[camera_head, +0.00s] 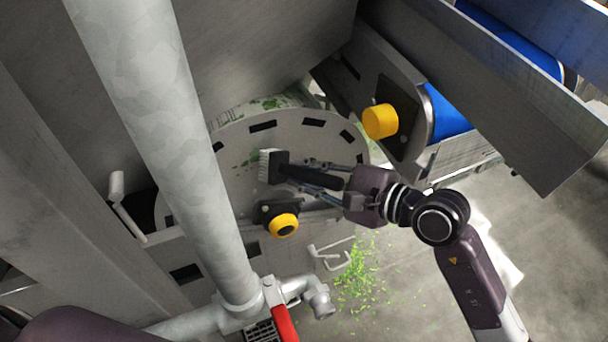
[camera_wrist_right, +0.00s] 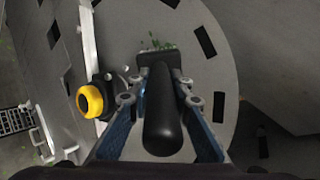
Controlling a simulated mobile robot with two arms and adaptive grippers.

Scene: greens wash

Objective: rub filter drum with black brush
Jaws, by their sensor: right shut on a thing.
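The filter drum (camera_head: 232,184) is a grey round plate with dark slots near its rim, and green bits cling to it. It also fills the middle of the right wrist view (camera_wrist_right: 215,62). The black brush (camera_head: 318,178) has a black handle and head with pale bristles pointing left in the head view. My right gripper (camera_head: 325,180) is shut on its handle, in front of the drum face. In the wrist view the handle (camera_wrist_right: 163,125) lies between the fingers, and the head is close to green bits on the drum. I cannot tell whether the bristles touch. My left gripper is not visible.
A yellow knob (camera_head: 284,225) sits below the brush, and another yellow knob (camera_head: 380,121) is at right. A thick grey pipe (camera_head: 165,130) crosses the left side. A red-handled valve (camera_head: 283,318) is at the bottom. Green scraps (camera_head: 358,275) lie on the floor.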

